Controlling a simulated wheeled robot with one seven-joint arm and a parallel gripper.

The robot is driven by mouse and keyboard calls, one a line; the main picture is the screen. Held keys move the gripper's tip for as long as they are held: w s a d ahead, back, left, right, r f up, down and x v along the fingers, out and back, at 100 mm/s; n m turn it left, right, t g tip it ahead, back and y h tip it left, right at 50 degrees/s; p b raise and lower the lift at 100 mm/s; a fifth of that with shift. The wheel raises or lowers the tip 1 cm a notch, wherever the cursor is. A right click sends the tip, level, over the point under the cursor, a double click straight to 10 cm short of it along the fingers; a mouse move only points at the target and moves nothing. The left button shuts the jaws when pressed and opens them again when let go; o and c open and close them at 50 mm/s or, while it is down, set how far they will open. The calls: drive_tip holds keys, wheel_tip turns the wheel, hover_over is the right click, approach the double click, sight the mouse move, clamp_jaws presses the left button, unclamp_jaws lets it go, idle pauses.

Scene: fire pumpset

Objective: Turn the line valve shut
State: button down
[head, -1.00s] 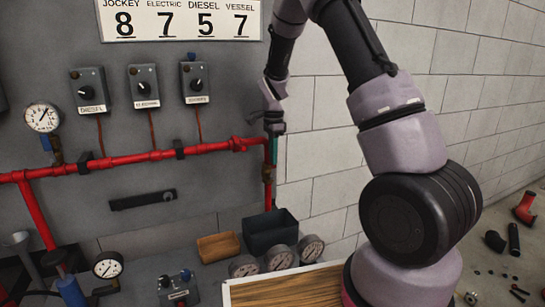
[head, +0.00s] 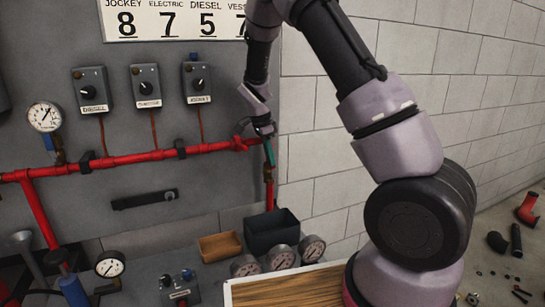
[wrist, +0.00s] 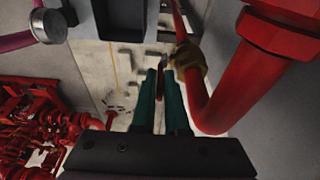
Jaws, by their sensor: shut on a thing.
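The line valve is a brass body (wrist: 190,62) on the red pipe, just right of my fingers in the wrist view. In the head view the brass valve (head: 268,174) sits on the vertical red pipe at the right end of the panel. My gripper (wrist: 161,80) has teal fingers, shut on the valve's thin red lever (wrist: 161,90), which shows between them. In the head view my gripper (head: 270,152) reaches down beside the pipe, just above the brass body, and is tilted. The lever is too small and hidden to make out there.
The horizontal red pipe (head: 130,158) runs left along the grey panel. Below the valve stand a dark bin (head: 262,240), a tan tray (head: 215,250) and loose gauges (head: 281,257). A wooden board (head: 290,288) lies in front. The block wall (head: 320,130) is close on the right.

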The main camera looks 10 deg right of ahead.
drive_tip(key=shift+s+a+f+h, duration=0.2)
drive_tip(key=shift+a+f+h, duration=0.1)
drive_tip(key=shift+a+h, duration=0.55)
drive_tip(key=shift+d, duration=0.1)
drive_tip(key=c, duration=0.9)
unclamp_jaws()
drive_tip(key=shift+c, duration=0.2)
drive_tip(key=v, duration=1.1)
drive_tip(key=shift+s, duration=0.2)
